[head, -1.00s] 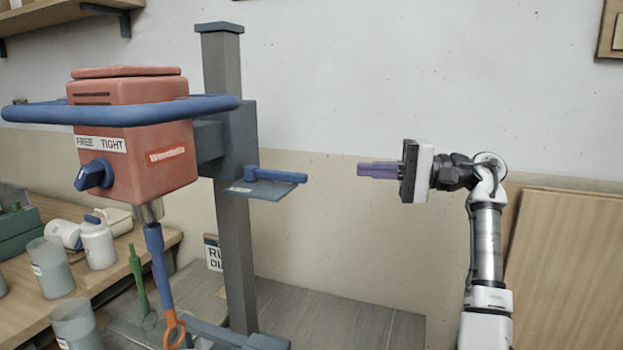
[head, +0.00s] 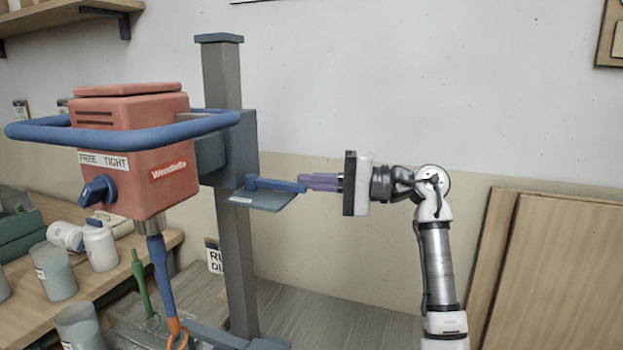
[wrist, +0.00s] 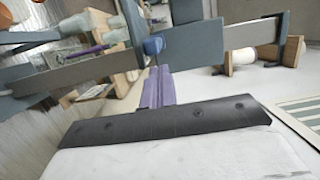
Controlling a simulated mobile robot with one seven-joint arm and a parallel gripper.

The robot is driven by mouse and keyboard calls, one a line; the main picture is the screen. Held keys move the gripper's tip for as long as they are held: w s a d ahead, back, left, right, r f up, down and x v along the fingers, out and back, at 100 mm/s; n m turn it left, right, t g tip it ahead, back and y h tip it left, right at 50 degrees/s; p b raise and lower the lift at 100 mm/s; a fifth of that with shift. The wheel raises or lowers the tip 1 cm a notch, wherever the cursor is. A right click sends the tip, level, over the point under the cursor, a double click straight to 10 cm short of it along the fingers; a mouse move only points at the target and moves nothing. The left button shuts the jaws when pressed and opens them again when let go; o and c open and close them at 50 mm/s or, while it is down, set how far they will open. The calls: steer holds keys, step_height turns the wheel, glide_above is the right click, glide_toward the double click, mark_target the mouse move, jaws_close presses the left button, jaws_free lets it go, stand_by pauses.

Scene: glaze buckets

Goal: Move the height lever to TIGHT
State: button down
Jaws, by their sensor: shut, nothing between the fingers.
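The blue lever (head: 275,184) lies over a small grey plate (head: 268,200) on the side of the grey column (head: 235,240). Its handle reaches right, toward my gripper. A small label at the plate's left end is too small to read. My gripper (head: 318,181) has purple fingers, shut and empty, pointing left at the handle's free end. The tips are at or very near that end; I cannot tell whether they touch. In the wrist view, the fingers (wrist: 157,88) point at a blue end (wrist: 153,46), probably the lever's.
A red mixer head (head: 130,140) with a blue hoop handle (head: 50,128), a FREE/TIGHT label (head: 103,162) and a blue knob (head: 98,190) hangs left of the column. Cups and jars stand on a bench at the left. Boards (head: 560,250) lean on the right wall.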

steer(key=shift+s+a, duration=0.2)
steer(key=shift+s, duration=0.25)
steer(key=shift+f, duration=0.1)
steer(key=shift+s+m+t+b, duration=0.3)
steer(key=shift+m+t+b, duration=0.15)
steer(key=shift+b, duration=0.4)
